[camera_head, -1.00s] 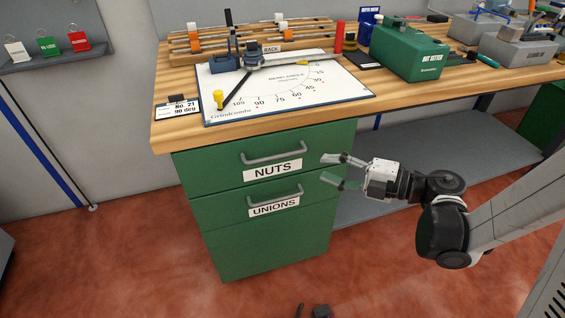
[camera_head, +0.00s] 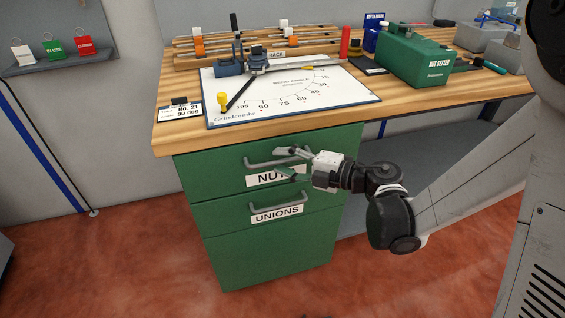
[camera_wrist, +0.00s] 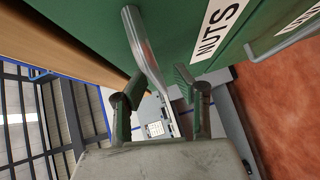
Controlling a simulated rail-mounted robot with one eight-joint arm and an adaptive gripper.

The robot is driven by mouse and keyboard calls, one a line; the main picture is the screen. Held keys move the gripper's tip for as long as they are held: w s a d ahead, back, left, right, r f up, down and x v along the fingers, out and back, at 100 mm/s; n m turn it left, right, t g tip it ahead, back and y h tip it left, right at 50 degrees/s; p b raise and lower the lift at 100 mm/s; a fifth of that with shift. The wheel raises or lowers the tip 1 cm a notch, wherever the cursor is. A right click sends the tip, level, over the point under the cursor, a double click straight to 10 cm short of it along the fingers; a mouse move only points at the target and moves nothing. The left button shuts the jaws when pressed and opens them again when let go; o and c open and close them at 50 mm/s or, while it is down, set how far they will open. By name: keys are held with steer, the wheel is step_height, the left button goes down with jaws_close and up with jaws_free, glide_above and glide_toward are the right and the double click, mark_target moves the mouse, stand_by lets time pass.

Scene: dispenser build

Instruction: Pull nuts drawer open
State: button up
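The nuts drawer (camera_head: 223,173) is the top drawer of the green cabinet under the bench, and it is shut. Its grey bar handle (camera_head: 262,163) sits above the NUTS label, which my gripper partly hides. My gripper (camera_head: 283,162) is in front of the right part of the handle, fingers apart. In the wrist view the handle (camera_wrist: 147,52) runs down toward the left finger, and my gripper (camera_wrist: 158,92) shows a gap between its fingers. The handle's lower end lies near or in this gap; I cannot tell if it touches a finger.
The unions drawer (camera_head: 222,210) with its own handle (camera_head: 278,207) is just below, also shut. The wooden bench top (camera_head: 172,139) overhangs above, with a bending-angle board (camera_head: 330,98) on it. The red floor (camera_head: 130,260) in front of the cabinet is clear.

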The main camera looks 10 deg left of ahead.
steer(key=shift+a, duration=0.2)
jaws_close()
stand_by(0.5)
